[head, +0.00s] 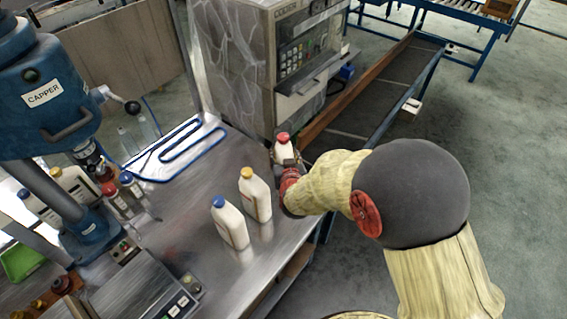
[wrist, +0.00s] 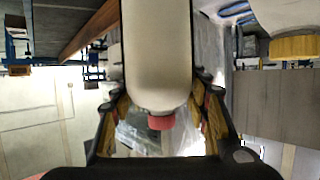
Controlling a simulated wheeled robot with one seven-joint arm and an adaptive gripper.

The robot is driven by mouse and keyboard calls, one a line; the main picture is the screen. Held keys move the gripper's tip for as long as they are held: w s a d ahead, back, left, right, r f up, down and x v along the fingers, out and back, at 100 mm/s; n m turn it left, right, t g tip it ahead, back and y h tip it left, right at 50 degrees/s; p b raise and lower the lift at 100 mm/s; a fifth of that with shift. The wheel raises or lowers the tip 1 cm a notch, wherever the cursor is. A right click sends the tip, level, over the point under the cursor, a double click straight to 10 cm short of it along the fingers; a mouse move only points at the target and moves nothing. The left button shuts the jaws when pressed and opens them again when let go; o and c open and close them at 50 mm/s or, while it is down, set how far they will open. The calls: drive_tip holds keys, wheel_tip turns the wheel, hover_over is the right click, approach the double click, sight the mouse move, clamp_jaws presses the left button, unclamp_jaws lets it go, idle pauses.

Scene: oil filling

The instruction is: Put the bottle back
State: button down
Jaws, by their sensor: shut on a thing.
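A white bottle with a red cap (head: 283,148) stands at the far right part of the metal table (head: 190,185), near its right edge. My gripper (head: 290,176) is at this bottle and shut on it. In the wrist view, the bottle (wrist: 157,60) appears upside down between the two fingers (wrist: 158,112). The bottle's lower part is partly hidden by my gripper in the head view, so I cannot tell whether its base touches the table. A yellow-capped white bottle (head: 255,196) and a blue-capped white bottle (head: 230,224) stand upright on the table nearer the front.
A blue capper machine (head: 45,95) and a scale (head: 145,290) occupy the left side. A grey control cabinet (head: 285,70) stands behind the held bottle. Bare table lies left of the standing bottles.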

drive_tip(key=w+f+b, duration=0.1)
drive_tip(key=w+f, duration=0.3)
drive_tip(key=f, duration=0.3)
drive_tip(key=shift+a+f, duration=0.2)
drive_tip(key=shift+f, duration=0.2)
drive_tip(key=c, duration=1.4)
unclamp_jaws()
drive_tip(key=shift+s+f, duration=0.15)
drive_tip(key=shift+f, duration=0.05)
drive_tip(key=o, duration=0.4)
drive_tip(key=shift+o, duration=0.2)
drive_tip(key=shift+r, duration=0.15)
